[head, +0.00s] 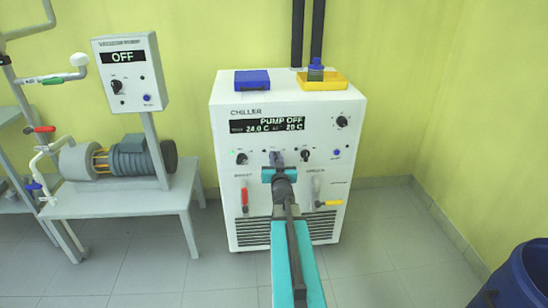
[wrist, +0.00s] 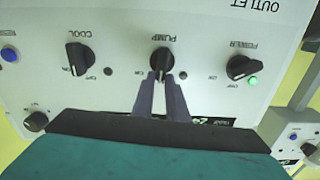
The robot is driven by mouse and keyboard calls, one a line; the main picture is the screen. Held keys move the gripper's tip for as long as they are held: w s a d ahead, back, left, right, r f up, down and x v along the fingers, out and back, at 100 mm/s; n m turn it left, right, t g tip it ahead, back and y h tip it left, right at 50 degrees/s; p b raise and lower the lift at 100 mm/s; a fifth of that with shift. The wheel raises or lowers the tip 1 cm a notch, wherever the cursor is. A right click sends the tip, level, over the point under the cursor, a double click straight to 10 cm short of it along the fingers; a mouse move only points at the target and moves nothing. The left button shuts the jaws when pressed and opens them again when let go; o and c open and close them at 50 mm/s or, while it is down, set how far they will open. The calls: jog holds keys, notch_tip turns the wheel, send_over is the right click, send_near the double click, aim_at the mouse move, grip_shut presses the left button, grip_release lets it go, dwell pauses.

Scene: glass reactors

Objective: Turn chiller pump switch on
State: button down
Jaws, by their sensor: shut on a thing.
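The white chiller (head: 284,112) stands against the wall in the head view. Its display (head: 267,125) reads "PUMP OFF" with 24.0 C and 20 C. The black pump switch (wrist: 162,58) shows in the wrist view, which is upside down, under the label "PUMP". My gripper (head: 277,157) reaches the front panel and hides this switch in the head view. In the wrist view my gripper's (wrist: 161,76) two grey fingers are close together, shut on the near end of the switch knob. The knob points along the fingers.
The cool knob (wrist: 80,57) and power knob (wrist: 240,66), with a lit green lamp (wrist: 253,81), flank the switch. Red (head: 244,196) and yellow (head: 328,203) valve handles sit below. A pump table (head: 120,198) stands left; a blue barrel (head: 525,275) stands right.

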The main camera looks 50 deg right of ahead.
jog(key=shift+d+r+m+p, duration=0.25)
jog(key=shift+m+p, duration=0.75)
jog(key=shift+p, duration=0.1)
jog(key=m+p, duration=0.1)
jog(key=m, duration=0.1)
jog(key=m+p, duration=0.1)
jog(key=shift+s+d+f+p, duration=0.2)
jog(key=shift+d+p, duration=0.05)
jog(key=shift+p, duration=0.1)
jog(key=m+p, duration=0.1)
jog(key=m, duration=0.3)
jog(key=f+m+p, duration=0.1)
jog(key=m, duration=0.1)
jog(key=shift+s+d+p, duration=0.25)
jog(key=shift+p, duration=0.05)
jog(key=c, duration=1.7)
grip_release()
jog(key=shift+f, duration=0.15)
jog(key=shift+c, duration=0.2)
jog(key=shift+s, duration=0.15)
